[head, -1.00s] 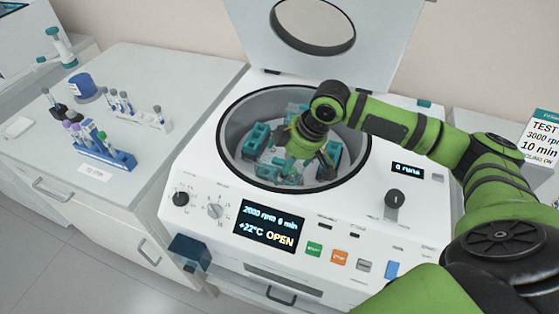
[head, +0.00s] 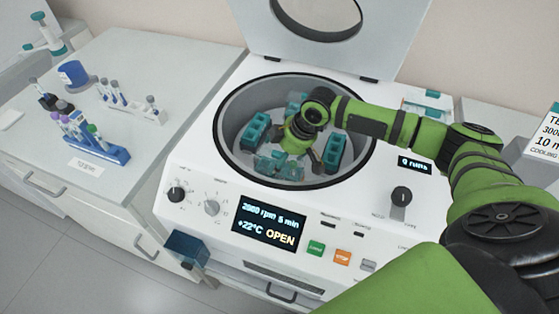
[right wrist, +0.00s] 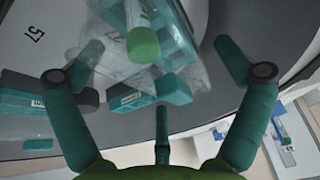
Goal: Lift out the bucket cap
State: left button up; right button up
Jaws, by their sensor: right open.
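My right gripper (head: 298,152) reaches down into the centrifuge bowl, its fingers spread open around the front of the rotor. In the right wrist view its fingers (right wrist: 160,90) stand apart around a clear, see-through bucket cap (right wrist: 180,85). A green tube top (right wrist: 143,45) and teal bucket parts show with the cap. In the head view the capped front bucket (head: 276,166) sits low in the bowl, partly hidden by the gripper. I cannot tell whether any finger touches the cap. My left gripper is not in view.
The bowl rim (head: 222,150) surrounds the gripper closely. Teal buckets stand at left (head: 255,131) and right (head: 335,152). The lid (head: 390,35) is raised behind.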

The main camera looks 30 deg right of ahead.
jog(key=shift+c, duration=0.4)
jog(key=c, duration=0.7)
jog(key=shift+d, duration=0.1)
jog(key=shift+c, duration=1.4)
jog(key=shift+r, duration=0.3)
notch_tip(320, 180, up, 9)
jog(key=shift+r+b, duration=0.2)
jog(key=shift+b, duration=0.6)
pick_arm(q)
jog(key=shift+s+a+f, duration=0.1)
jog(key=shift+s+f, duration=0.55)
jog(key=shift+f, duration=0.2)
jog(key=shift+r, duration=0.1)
pick_arm(e)
jog(key=shift+r, duration=0.1)
